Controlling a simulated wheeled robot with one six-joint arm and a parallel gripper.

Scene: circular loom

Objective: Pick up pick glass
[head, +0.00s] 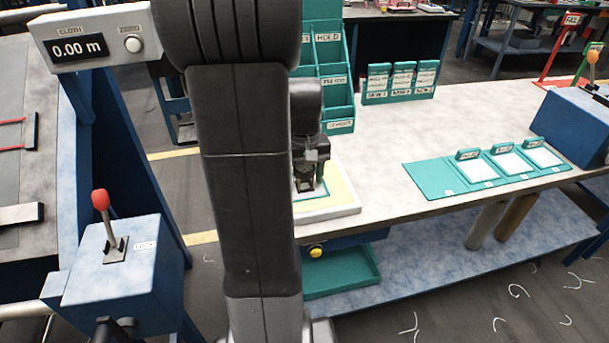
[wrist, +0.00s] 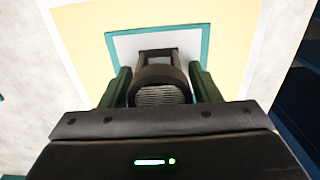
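The pick glass (wrist: 160,82) is a small dark folding frame with a round lens showing fine stripes. In the wrist view it stands on a white square with a teal border, on a pale yellow board (wrist: 85,40). My gripper (wrist: 160,70) has its two dark green fingers on either side of the glass, with what look like narrow gaps. The fingers look open around it; contact is not clear. In the head view my gripper (head: 309,170) is low over the board, and the pick glass (head: 304,184) shows small and dark beneath it, partly hidden.
The board lies at the front left of the workbench (head: 385,150). A teal rack (head: 337,80) and teal card holder (head: 400,82) stand behind. A teal tray with cards (head: 480,172) and a blue box (head: 575,125) are at right. The bench middle is clear.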

